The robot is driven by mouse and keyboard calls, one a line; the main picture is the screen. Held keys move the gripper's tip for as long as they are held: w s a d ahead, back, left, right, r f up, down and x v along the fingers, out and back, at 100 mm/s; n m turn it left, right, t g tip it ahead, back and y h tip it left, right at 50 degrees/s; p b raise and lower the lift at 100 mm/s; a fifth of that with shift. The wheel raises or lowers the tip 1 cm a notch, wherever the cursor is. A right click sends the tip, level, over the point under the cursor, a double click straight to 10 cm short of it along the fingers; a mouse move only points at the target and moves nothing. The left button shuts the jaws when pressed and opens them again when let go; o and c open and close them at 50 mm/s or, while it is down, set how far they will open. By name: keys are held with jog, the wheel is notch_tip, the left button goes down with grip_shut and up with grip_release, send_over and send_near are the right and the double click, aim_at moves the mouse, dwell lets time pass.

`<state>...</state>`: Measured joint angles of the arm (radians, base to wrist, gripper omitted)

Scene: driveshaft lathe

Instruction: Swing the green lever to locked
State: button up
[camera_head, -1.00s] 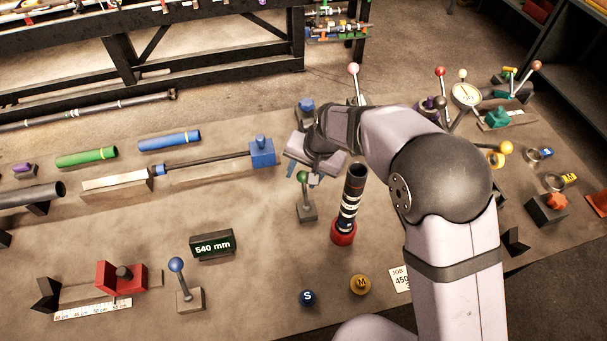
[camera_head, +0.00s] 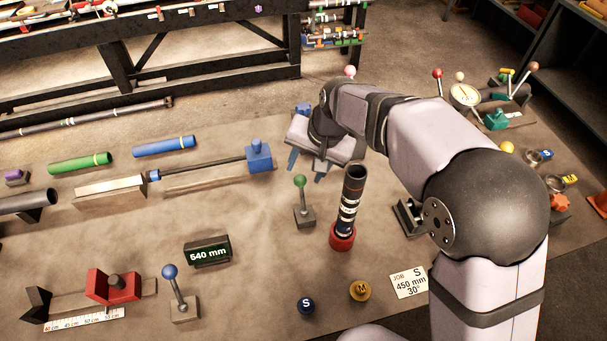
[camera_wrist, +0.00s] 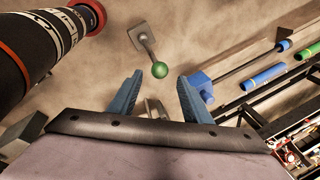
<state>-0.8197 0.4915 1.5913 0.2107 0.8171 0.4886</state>
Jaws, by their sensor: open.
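The green lever (camera_head: 300,182) is a short stick with a green ball knob on a small grey base, standing upright at the middle of the table. It also shows in the wrist view (camera_wrist: 159,69), with its base (camera_wrist: 140,37) farther up the picture. My gripper (camera_head: 305,168) is open and empty, behind the lever and a little to its right in the head view. In the wrist view, the blue fingers (camera_wrist: 154,87) are spread, and the green knob lies just beyond their tips, between their lines. The knob and fingers look apart.
A dark tube in a red base (camera_head: 343,236) stands close right of the lever. A blue clamp block (camera_head: 259,158) with a rod is to its left. A 540 mm display (camera_head: 207,251) and a blue-knobbed lever (camera_head: 174,290) are nearer. The table between them is bare.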

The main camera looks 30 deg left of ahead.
jog(key=shift+d+r, duration=0.1)
jog(key=shift+r, duration=0.25)
